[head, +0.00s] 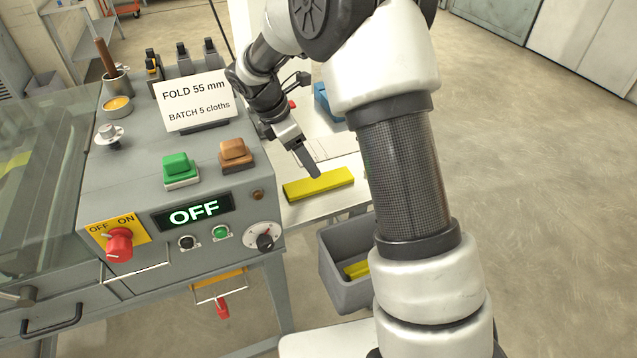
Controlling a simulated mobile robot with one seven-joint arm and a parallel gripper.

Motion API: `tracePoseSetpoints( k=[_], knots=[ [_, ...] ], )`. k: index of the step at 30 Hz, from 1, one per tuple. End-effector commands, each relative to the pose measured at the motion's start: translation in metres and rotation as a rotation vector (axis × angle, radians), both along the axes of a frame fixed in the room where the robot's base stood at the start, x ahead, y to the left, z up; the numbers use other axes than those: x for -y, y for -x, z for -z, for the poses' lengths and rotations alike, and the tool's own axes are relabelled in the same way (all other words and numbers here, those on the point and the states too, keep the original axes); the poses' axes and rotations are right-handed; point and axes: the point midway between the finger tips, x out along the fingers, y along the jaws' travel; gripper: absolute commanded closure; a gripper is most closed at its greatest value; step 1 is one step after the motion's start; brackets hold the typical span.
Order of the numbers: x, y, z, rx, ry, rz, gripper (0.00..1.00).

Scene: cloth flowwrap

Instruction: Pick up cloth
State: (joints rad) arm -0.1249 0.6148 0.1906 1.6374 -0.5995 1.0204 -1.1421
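A folded yellow cloth (322,186) lies as a long flat strip on the white table (340,202), just right of the grey machine. My gripper (314,172) points down at the cloth's far edge. Its fingertips overlap that edge in the picture; I cannot tell whether they touch it or hover above. The fingers show side-on as one dark piece, so their opening is hidden. The cloth appears flat on the table.
The grey machine (120,185) fills the left, with an OFF display (193,212), buttons and a "FOLD 55 mm, BATCH 5 cloths" card (197,101). A grey bin (340,290) with something yellow inside stands below the table. A blue object (321,97) sits behind my arm.

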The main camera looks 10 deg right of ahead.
Motion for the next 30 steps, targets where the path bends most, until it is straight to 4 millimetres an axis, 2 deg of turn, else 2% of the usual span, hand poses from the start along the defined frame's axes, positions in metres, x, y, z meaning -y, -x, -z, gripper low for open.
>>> tracePoseSetpoints(
  k=[3, 13, 21, 29, 30],
  knots=[
    [0.008, -0.001, 0.020, -0.003, 0.000, 0.002, 0.34],
    [0.015, -0.002, 0.040, -0.001, 0.000, 0.001, 0.34],
    [0.025, -0.004, 0.077, 0.000, -0.001, 0.002, 0.34],
    [0.027, -0.005, 0.081, 0.001, -0.001, 0.001, 0.34],
    [0.027, -0.005, 0.081, 0.002, -0.001, 0.002, 0.39]
  ],
)
